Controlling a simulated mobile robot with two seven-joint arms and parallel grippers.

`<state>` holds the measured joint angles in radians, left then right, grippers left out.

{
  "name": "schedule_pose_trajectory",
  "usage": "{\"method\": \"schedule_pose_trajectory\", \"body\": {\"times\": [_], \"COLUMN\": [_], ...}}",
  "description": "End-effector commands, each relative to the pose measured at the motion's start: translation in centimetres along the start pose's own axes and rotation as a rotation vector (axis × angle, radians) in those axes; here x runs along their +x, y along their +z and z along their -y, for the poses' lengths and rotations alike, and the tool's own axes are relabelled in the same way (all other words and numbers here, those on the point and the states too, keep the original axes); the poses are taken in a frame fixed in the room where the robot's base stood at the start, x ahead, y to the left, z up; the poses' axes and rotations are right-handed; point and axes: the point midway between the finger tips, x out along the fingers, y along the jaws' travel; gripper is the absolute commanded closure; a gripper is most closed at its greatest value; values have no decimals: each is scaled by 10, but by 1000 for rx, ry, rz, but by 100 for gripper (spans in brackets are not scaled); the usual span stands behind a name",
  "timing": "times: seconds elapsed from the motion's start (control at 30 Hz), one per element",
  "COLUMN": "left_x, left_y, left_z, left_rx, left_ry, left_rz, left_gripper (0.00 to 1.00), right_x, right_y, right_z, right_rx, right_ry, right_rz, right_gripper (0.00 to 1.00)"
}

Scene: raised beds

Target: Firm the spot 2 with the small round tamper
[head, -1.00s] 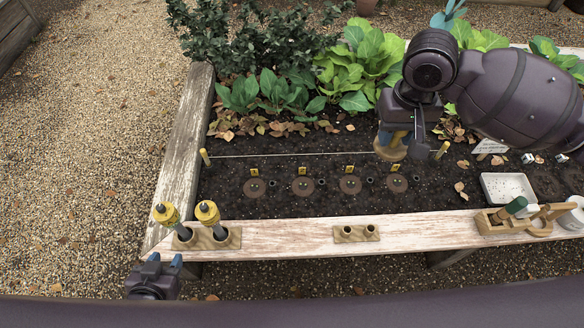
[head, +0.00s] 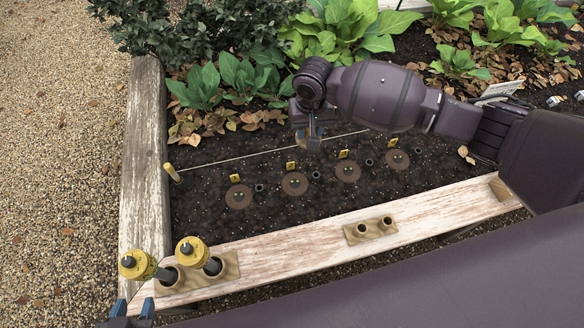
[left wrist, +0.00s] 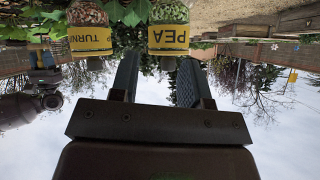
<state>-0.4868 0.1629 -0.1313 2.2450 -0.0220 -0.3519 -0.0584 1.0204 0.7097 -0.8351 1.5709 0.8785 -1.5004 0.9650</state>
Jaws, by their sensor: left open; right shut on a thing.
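My right gripper (head: 312,130) is shut on the small round tamper (head: 315,146); the gripper hides most of it, with only a tan part showing. It is over the soil behind the row of spots, near the string. Several round brown spots lie in a row, each with a yellow marker behind it. The second from the left (head: 295,184) has its marker (head: 291,166) just in front of the tamper; the marker numbers are too small to read. My left gripper (head: 133,309) is open and empty at the lower left; its fingers also show in the left wrist view (left wrist: 157,80).
Leafy plants (head: 240,80) fill the back.

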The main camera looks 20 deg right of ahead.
Motion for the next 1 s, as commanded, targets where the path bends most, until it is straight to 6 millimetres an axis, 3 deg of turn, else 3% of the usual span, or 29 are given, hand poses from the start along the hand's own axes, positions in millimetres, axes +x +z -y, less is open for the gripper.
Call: {"method": "schedule_pose_trajectory", "body": {"times": [0.03,0.3,0.4,0.6,1.0], "left_x": [5,18,21,26,28], "left_y": [16,34,38,39,42], "left_z": [-4,-11,-13,-15,-14], "left_rx": [7,39,49,63,46], "left_ry": [8,27,33,39,33], "left_rz": [26,41,43,39,2], "left_gripper": [57,57,57,57,57], "right_x": [44,167,204,244,272], "right_y": [0,-13,-14,-16,-16], "right_z": [4,19,23,28,29], "right_rx": [2,-9,-18,-35,-40], "right_ry": [1,2,1,0,0], "right_rz": [27,25,20,8,3], "right_gripper": [83,83,83,83,83]}}
